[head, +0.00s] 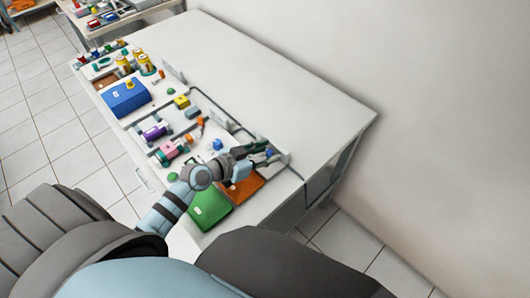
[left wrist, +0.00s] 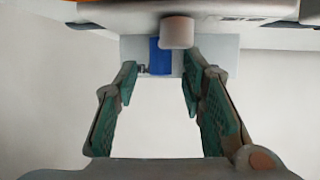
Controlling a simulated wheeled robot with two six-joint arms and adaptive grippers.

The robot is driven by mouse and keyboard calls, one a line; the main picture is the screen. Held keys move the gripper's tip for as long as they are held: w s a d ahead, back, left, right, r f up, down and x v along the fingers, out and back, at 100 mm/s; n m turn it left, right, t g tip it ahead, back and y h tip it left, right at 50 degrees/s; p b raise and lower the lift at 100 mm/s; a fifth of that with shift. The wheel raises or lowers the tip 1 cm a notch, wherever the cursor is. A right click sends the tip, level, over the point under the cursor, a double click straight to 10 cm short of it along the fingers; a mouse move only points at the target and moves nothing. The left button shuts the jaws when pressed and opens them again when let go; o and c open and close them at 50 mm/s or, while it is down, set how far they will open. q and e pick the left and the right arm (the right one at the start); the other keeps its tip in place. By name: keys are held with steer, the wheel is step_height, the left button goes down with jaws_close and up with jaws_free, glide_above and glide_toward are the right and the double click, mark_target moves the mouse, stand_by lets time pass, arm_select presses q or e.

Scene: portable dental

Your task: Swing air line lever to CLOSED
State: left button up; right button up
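My left gripper (head: 262,149) reaches over the right end of the row of fittings on the table. In the left wrist view its two green-padded fingers (left wrist: 160,80) are open with nothing between the pads. Just beyond the fingertips is a blue piece (left wrist: 160,57) on a grey block (left wrist: 220,55). A pale pinkish rounded knob (left wrist: 177,32) stands in front of it. I cannot tell which of these is the air line lever, nor its position. A small blue part (head: 269,153) shows beside the gripper in the head view. My right gripper is not in view.
The white table (head: 270,75) is bare along its far side. A green panel (head: 209,207) and an orange panel (head: 243,188) lie below the left gripper. Pipes, a purple fitting (head: 155,132), a pink fitting (head: 172,151) and a blue box (head: 125,98) stand to the left.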

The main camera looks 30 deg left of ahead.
arm_select(q)
steer(key=shift+c, duration=0.3)
steer(key=shift+w, duration=0.1)
jaws_close()
steer(key=shift+a+r+n+y+p, duration=0.1)
steer(key=shift+r+n+y+p, duration=0.35)
steer(key=shift+p, duration=0.75)
steer(key=shift+f+n+y+p, duration=0.25)
steer(key=shift+n+y+p, duration=0.1)
steer(key=shift+y, duration=0.2)
steer(key=shift+w+f, duration=0.15)
steer(key=shift+f, duration=0.1)
steer(key=shift+o, duration=0.3)
jaws_free()
steer(key=shift+t, duration=0.3)
steer(key=v, duration=1.2)
